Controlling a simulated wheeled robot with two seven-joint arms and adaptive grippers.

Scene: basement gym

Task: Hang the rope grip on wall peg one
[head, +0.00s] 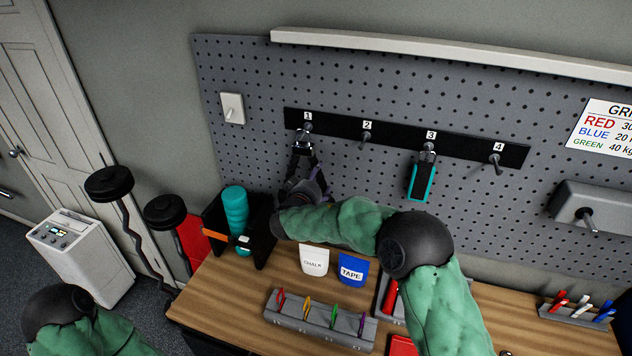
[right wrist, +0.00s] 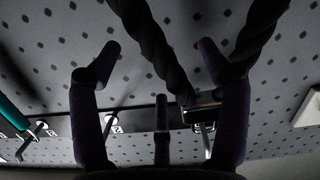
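The rope grip (head: 302,158), black twisted rope with a metal fitting on top, is up at wall peg one (head: 308,127), under the label 1. In the right wrist view two strands of the rope grip (right wrist: 150,40) run up past my fingers and the metal fitting (right wrist: 200,113) is at the peg; I cannot tell whether it is fully around it. My right gripper (head: 308,190) is just below the peg at the rope's lower part. In the right wrist view its fingers (right wrist: 160,75) are spread wide, with rope between and beside them. My left gripper is out of view.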

